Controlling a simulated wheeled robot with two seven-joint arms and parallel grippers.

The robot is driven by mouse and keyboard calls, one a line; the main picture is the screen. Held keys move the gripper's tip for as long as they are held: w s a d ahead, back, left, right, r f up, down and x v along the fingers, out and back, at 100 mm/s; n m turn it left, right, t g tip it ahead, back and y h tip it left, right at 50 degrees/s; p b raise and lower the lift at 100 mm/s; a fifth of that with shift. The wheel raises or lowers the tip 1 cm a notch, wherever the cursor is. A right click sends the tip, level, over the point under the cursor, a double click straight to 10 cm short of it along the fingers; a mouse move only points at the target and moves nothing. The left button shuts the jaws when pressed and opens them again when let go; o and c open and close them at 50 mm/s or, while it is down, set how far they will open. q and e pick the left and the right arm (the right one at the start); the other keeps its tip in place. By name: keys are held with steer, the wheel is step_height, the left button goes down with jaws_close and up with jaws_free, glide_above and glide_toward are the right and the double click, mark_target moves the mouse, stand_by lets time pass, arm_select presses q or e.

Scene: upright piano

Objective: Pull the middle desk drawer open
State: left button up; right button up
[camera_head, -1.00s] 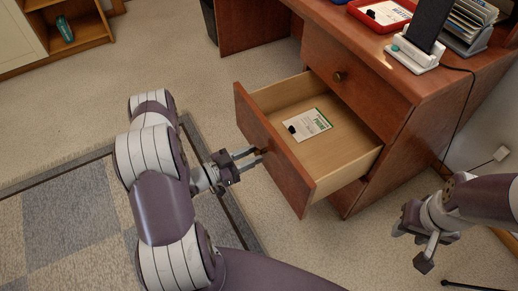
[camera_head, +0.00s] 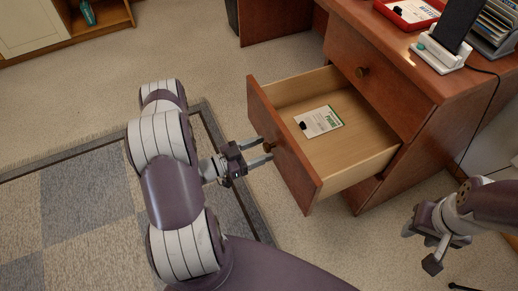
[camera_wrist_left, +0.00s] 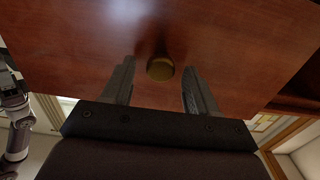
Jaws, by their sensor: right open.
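The middle desk drawer (camera_head: 355,161) is pulled well out from the brown desk, below a closed upper drawer (camera_head: 375,85). Its wooden front panel (camera_head: 300,172) faces my left arm and also fills the upper left wrist view (camera_wrist_left: 70,50). My left gripper (camera_head: 266,149) is at this front. In the left wrist view its two fingers (camera_wrist_left: 159,88) stand open on either side of the brass knob (camera_wrist_left: 160,68), with a gap on both sides. My right gripper (camera_head: 424,245) hangs open and empty at the lower right, away from the drawer.
A white and green card (camera_head: 319,121) with a small black object lies in the drawer. On the desktop are a red tray (camera_head: 412,10), a white stand with a dark panel (camera_head: 437,50) and a file rack (camera_head: 494,30).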

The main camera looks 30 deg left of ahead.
arm_select(q)
steer(key=p+v, duration=0.3)
steer(key=v, duration=0.9)
steer(key=shift+s+a, duration=0.25)
